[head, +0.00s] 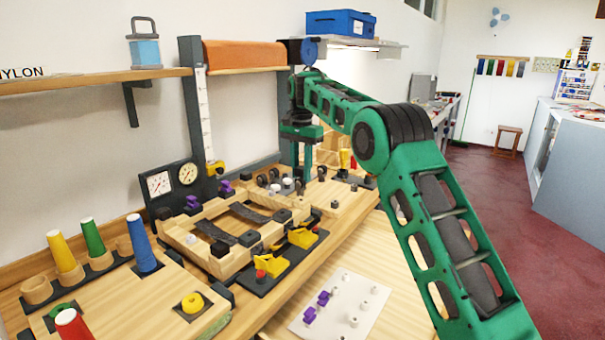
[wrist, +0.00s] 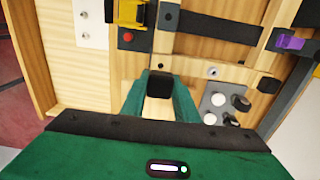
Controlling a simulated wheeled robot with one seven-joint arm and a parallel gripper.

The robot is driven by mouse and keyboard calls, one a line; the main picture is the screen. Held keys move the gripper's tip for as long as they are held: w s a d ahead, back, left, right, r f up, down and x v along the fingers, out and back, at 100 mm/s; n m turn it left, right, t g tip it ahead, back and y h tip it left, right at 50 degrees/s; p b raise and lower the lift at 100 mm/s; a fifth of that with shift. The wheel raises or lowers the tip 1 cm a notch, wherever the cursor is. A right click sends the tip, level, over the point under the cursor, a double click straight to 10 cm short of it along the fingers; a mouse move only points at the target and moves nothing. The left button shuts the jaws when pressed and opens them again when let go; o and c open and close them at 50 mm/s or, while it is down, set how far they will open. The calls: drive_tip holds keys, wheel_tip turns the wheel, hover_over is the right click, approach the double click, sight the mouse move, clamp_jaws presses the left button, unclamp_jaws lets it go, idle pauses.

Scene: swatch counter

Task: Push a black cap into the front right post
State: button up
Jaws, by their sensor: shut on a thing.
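My gripper (wrist: 160,92) is shut on a black cap (wrist: 160,84), which shows between the green fingers in the wrist view. In the head view my gripper (head: 303,187) points down beside the right end of the wooden frame (head: 190,241). The front right post is hidden by the cap and fingers, and I cannot tell whether the cap touches it. A small metal post top (wrist: 212,71) shows on the frame's rail to the right of the cap in the wrist view. A dark block (wrist: 268,84) sits further right on that rail.
A grey plate (wrist: 214,103) with white and black caps lies close by my gripper. A yellow clamp (wrist: 126,12) and a red button (wrist: 128,37) stand in front of the frame. A pale sheet (head: 335,310) with purple and white parts lies at the front.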

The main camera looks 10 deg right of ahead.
drive_tip(key=shift+w+a+f, duration=0.1)
drive_tip(key=shift+w+f, duration=0.1)
drive_tip(key=shift+w, duration=0.05)
drive_tip(key=shift+f, duration=2.9)
drive_tip(key=shift+s+f, duration=0.25)
drive_tip(key=shift+f, duration=0.85)
